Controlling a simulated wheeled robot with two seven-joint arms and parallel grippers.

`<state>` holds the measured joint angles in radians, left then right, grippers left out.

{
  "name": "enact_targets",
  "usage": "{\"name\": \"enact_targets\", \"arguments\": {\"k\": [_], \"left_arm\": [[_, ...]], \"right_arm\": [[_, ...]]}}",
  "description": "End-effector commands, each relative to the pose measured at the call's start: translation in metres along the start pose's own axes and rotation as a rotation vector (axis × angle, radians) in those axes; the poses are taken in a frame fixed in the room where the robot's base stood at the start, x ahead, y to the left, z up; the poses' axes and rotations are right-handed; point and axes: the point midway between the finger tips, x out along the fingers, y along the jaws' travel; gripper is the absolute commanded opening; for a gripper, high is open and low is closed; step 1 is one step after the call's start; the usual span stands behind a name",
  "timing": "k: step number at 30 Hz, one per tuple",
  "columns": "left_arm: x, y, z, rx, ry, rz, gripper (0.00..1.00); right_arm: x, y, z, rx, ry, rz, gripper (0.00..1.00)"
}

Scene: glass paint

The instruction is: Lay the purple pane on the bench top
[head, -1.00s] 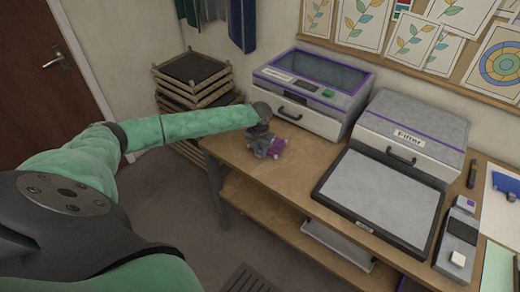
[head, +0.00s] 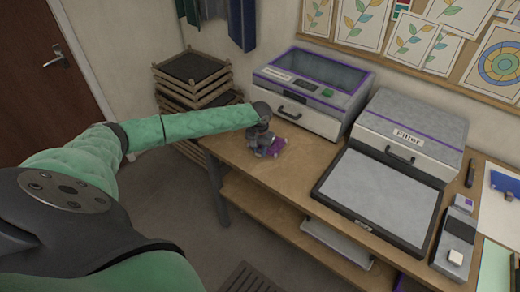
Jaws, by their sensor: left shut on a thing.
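The purple pane (head: 278,147) is small and shows at the tip of my left gripper (head: 270,150), over the left part of the wooden bench top (head: 300,170). The gripper is shut on the pane, and its fingers hide part of it. The pane is at or just above the wood; I cannot tell whether it touches. My right gripper is not in the head view.
A grey machine with a purple-edged lid (head: 312,88) stands just behind the gripper. A box labelled Filter (head: 412,132) and a black-framed grey panel (head: 378,195) lie to the right. Bare wood shows around the pane. Stacked wooden trays (head: 190,80) stand left of the bench.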

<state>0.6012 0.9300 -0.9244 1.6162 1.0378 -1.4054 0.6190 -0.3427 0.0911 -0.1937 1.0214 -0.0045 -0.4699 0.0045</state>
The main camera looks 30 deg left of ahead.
Motion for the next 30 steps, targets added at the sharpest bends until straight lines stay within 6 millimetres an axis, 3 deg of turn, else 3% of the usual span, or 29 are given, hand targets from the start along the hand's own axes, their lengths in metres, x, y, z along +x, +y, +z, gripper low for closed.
{"name": "enact_targets", "arguments": {"k": [30], "left_arm": [[0.0016,-0.0004,-0.0001,0.000,0.000,0.000,0.00]], "right_arm": [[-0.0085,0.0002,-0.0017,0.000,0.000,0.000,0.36]]}}
